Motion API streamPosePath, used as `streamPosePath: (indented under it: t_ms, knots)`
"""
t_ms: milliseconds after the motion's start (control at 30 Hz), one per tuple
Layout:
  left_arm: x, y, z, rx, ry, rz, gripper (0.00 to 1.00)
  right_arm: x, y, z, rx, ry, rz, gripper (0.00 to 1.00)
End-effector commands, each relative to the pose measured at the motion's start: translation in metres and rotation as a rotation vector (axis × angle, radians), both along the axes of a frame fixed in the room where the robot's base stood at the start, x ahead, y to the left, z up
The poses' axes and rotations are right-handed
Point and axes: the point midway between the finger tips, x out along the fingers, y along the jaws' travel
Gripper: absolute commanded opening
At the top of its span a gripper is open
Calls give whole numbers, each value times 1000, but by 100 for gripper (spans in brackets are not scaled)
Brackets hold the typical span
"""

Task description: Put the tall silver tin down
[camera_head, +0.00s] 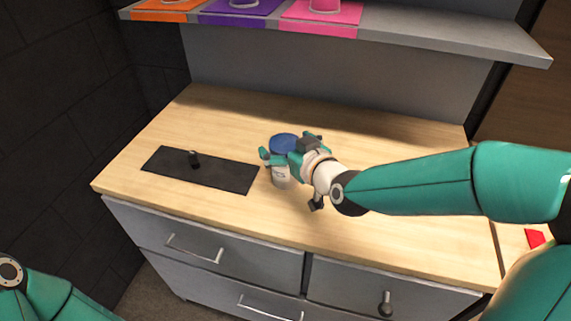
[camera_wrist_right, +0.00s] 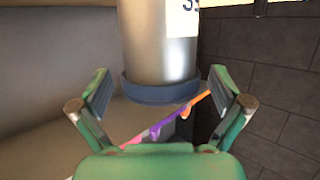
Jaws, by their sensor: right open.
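The tall silver tin (camera_head: 281,178) is upright at the middle of the wooden counter, just right of the black mat. Its blue top (camera_head: 285,143) shows above my right gripper (camera_head: 287,159), which hides much of its body. Its base appears to be on the wood. In the right wrist view the tin (camera_wrist_right: 158,45) appears as a silver cylinder with a dark blue rim and a pale label. The right gripper's fingers (camera_wrist_right: 160,92) are spread apart, one on each side of it, with gaps visible. My left arm shows at the lower left; its gripper is out of view.
A grey shelf (camera_head: 430,36) above the counter carries orange, purple and pink mats. Drawers (camera_head: 205,237) are below. The counter behind the mat is clear.

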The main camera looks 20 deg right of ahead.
Motion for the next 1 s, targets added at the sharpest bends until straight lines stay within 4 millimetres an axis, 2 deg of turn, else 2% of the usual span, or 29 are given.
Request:
streamPosePath:
  t_ms: [267, 767, 1000]
  knots:
    - [0, 0, 0, 0, 0, 0, 99, 3, 1, -1, 0, -1, 1, 98]
    - [0, 0, 0, 0, 0, 0, 99, 2, 1, -1, 0, 0, 1, 16]
    - [0, 0, 0, 0, 0, 0, 99, 3, 1, 0, 1, -2, 1, 15]
